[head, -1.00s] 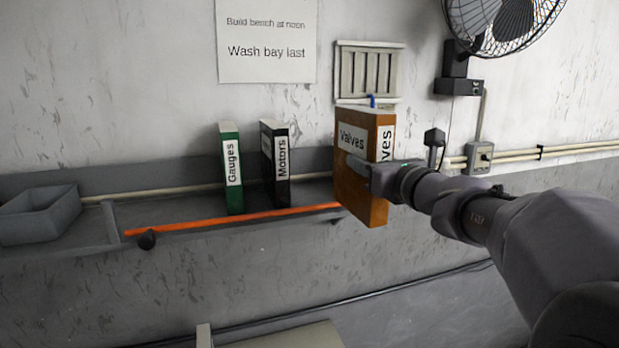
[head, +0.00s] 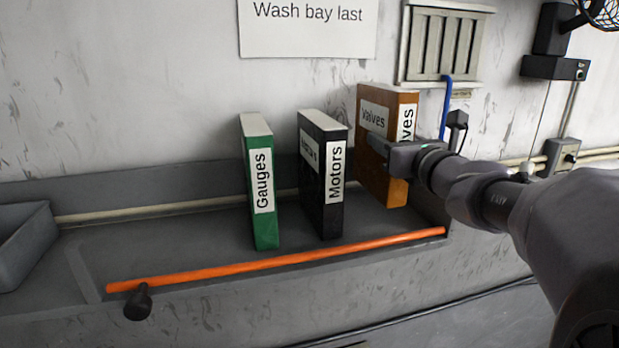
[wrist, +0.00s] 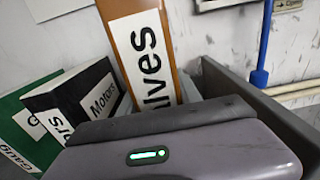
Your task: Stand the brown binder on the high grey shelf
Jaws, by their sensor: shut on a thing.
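The brown binder (head: 388,185), with "Valves" labels, is upright at the right end of the grey shelf (head: 200,232). My gripper (head: 385,147) is shut on it from the front right. The binder's lower end is over the shelf, behind the orange rail; I cannot tell whether it touches the shelf floor. In the wrist view the binder (wrist: 125,45) rises behind the gripper body, which hides its lower part and the fingertips.
A black "Motors" binder (head: 322,185) stands left of the brown one, with a small gap between. A green "Gauges" binder (head: 259,200) stands further left. An orange rail (head: 270,262) runs along the shelf's front. A grey bin (head: 25,245) sits at far left.

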